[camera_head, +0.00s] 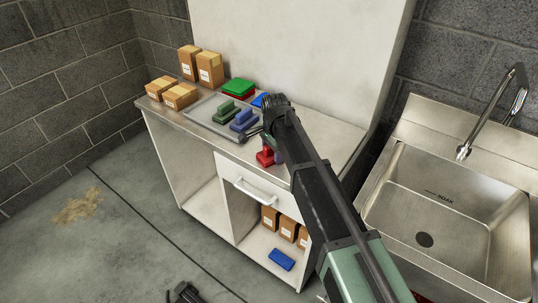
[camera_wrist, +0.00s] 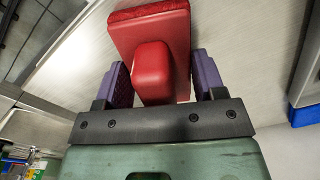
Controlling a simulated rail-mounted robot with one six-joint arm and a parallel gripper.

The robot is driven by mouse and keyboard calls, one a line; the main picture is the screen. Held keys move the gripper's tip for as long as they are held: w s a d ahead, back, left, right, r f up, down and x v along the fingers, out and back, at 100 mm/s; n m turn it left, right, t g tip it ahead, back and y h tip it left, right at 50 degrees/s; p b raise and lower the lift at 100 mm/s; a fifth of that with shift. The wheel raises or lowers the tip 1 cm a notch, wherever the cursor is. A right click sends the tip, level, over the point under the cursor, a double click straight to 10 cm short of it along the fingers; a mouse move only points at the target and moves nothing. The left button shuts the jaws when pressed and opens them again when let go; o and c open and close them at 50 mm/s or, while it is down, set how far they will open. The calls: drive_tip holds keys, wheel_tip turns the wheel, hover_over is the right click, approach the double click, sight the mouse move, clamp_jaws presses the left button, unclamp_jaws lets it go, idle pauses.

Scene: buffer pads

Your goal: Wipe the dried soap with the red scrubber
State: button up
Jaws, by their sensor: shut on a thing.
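The red scrubber (camera_head: 265,157) shows at the front of the counter in the head view, below the end of my arm. In the wrist view, the red scrubber (camera_wrist: 150,70) has its block handle between the two purple fingers of my gripper (camera_wrist: 162,80), which is shut on it. Its wide red pad lies beyond the fingertips. I cannot tell whether the pad touches the counter. A tan, patchy stain (camera_head: 80,206) lies on the floor at the left, well away from my gripper; it looks like the dried soap.
A tray (camera_head: 199,116) on the counter (camera_head: 318,128) holds a green scrubber (camera_head: 226,111) and a blue scrubber (camera_head: 243,120). Cardboard boxes (camera_head: 180,96) stand at the counter's left. A blue pad (camera_head: 281,260) lies on the lower shelf. A sink (camera_head: 450,205) is at right. The left floor is mostly clear.

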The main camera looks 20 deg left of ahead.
sight(273, 166)
drive_tip(key=shift+w+d, duration=0.1)
drive_tip(key=shift+w, duration=0.2)
drive_tip(key=shift+s+d+f, duration=0.1)
drive_tip(key=shift+s+d, duration=0.15)
drive_tip(key=shift+d, duration=0.3)
drive_tip(key=shift+s+d, duration=0.2)
drive_tip(key=shift+d, duration=0.3)
drive_tip(key=shift+s+a, duration=0.3)
drive_tip(key=shift+s, duration=0.65)
drive_tip(key=shift+s+a, duration=0.3)
drive_tip(key=shift+s, duration=0.65)
wheel_tip(273, 166, up, 9)
drive_tip(key=p, duration=0.9)
